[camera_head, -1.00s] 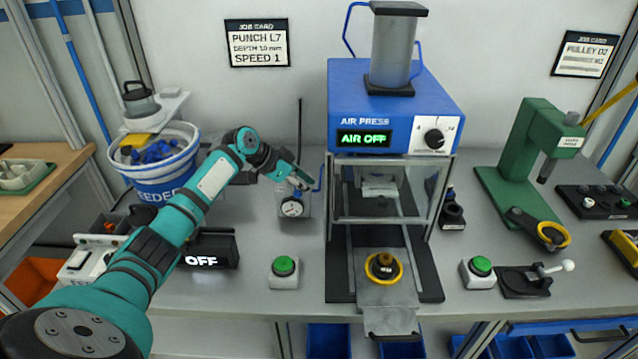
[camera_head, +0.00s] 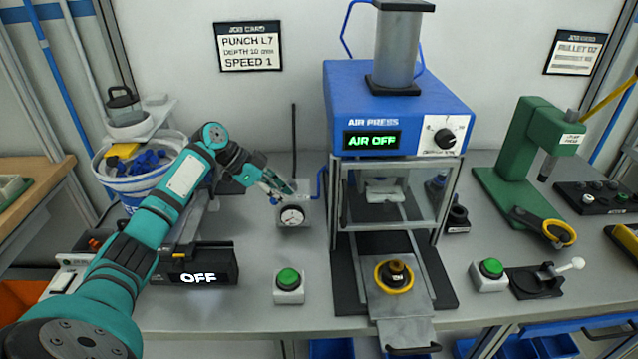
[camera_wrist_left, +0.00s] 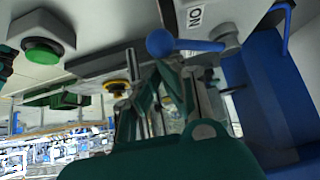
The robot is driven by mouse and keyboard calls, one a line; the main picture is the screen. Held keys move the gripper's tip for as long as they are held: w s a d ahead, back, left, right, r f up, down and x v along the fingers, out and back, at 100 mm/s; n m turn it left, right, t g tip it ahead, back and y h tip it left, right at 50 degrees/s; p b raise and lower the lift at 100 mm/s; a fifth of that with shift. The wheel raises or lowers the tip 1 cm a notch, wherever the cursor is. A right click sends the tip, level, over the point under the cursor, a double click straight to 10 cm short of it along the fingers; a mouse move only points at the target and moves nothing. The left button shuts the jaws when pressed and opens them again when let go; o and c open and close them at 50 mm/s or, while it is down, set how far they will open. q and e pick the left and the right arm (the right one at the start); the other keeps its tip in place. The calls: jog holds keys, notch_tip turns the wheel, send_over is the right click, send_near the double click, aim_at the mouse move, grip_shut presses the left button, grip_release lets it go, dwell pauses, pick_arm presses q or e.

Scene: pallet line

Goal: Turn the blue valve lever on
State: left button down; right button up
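The blue valve lever (camera_wrist_left: 200,45) shows in the left wrist view with a round blue knob (camera_wrist_left: 160,42) at its end. It comes off a grey valve block (camera_wrist_left: 225,20) with an "ON" label (camera_wrist_left: 195,17). My left gripper (camera_wrist_left: 162,75) has its teal fingertips close to the knob; whether they touch it I cannot tell. In the head view my left gripper (camera_head: 282,190) is at the valve block with a round gauge (camera_head: 292,215), left of the press, and hides the lever. The air press (camera_head: 395,105) display reads "AIR OFF" (camera_head: 371,140). My right gripper is out of view.
A green button box (camera_head: 289,285) stands in front of the valve. A dark box reading "OFF" (camera_head: 198,278) is under my left arm. The feeder bucket (camera_head: 135,195) stands behind that arm. A green hand press (camera_head: 530,150) is at the right. The bench between the boxes is clear.

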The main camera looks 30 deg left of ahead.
pick_arm(q)
jog(key=shift+s+a+b, duration=0.25)
jog(key=shift+a+b, duration=0.15)
jog(key=shift+a, duration=0.8)
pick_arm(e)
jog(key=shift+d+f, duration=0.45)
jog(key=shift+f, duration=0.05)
pick_arm(q)
jog(key=shift+a, duration=0.15)
jog(key=shift+r, duration=0.1)
